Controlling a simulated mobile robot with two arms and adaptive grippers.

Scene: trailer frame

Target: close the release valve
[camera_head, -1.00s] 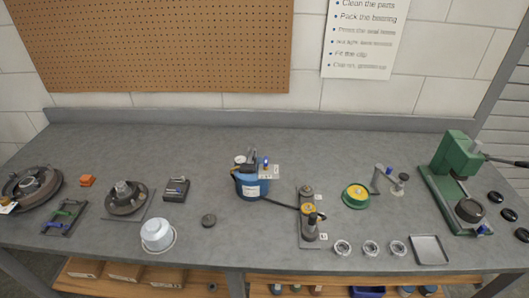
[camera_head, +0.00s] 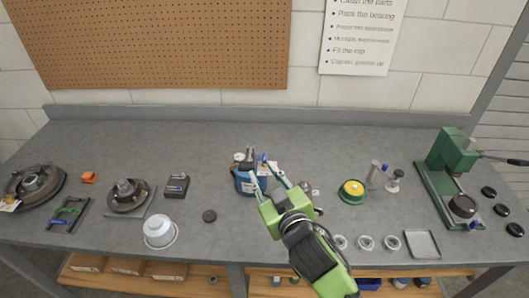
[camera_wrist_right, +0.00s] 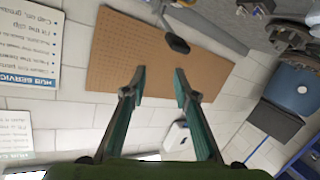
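A blue pump unit (camera_head: 243,187) with a white label stands near the middle of the bench in the head view. Dark parts and a small blue knob (camera_head: 264,159) show on its top; I cannot tell for certain which part is the release valve. My right gripper (camera_head: 264,173), green with two slim fingers, reaches up from the lower right, its fingertips by the pump's right side and top. Its fingers are apart with nothing between them, also in the right wrist view (camera_wrist_right: 160,72). It hides part of the pump, its hose and the fixture behind. My left gripper is out of view.
A yellow-green round part (camera_head: 352,191) and a green press (camera_head: 445,160) stand to the right. The bench behind the pump is clear. A pegboard (camera_head: 150,45) hangs on the wall.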

